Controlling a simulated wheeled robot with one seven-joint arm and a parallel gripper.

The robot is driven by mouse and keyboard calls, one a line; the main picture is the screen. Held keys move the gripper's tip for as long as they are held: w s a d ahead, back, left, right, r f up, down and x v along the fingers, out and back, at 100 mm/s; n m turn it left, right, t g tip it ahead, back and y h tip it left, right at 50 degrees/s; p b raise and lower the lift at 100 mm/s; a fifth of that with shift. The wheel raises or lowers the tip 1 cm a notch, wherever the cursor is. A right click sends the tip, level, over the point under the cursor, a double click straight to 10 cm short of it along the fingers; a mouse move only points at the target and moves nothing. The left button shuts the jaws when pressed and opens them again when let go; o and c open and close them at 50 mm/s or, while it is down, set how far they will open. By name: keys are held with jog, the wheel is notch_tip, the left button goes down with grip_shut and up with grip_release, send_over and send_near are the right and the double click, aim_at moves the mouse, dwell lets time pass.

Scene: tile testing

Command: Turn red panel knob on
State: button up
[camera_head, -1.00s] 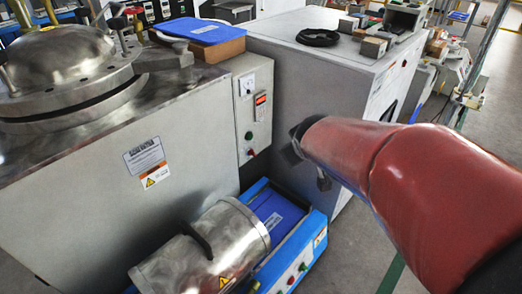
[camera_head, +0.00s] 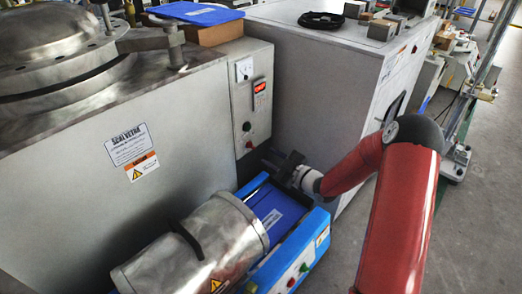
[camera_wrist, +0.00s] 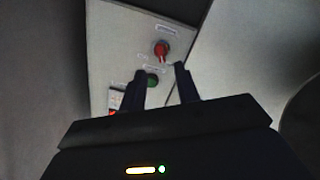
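The control panel (camera_head: 252,100) is a narrow grey box on the side of the large steel machine. Its red knob (camera_head: 249,144) sits low on the panel, below a green button (camera_head: 247,126). In the wrist view the red knob (camera_wrist: 161,48) is upper centre, with its ridge running roughly up and down the picture. The green button (camera_wrist: 152,80) shows between the fingers. My gripper (camera_wrist: 160,71) is open and empty, its fingers pointing at the panel, apart from the knob. In the head view my gripper (camera_head: 278,160) is just right of and below the knob.
A blue-framed unit with a steel cylinder (camera_head: 190,250) stands below the panel. A large grey cabinet (camera_head: 320,85) is to the right, close to my arm. The panel also carries a meter (camera_head: 244,69) and a red-lit display (camera_head: 260,86). Floor at right is open.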

aim_at(254, 147)
jog(key=shift+x, duration=3.9)
jog(key=shift+c, duration=0.4)
jog(key=c, duration=0.6)
jog(key=shift+m, duration=0.4)
jog(key=m, duration=0.4)
jog(key=shift+m+b, duration=0.3)
jog(key=shift+b, duration=0.1)
jog(key=m+p, duration=0.1)
jog(key=m, duration=0.5)
jog(key=shift+s, duration=0.1)
jog(key=shift+m, duration=0.4)
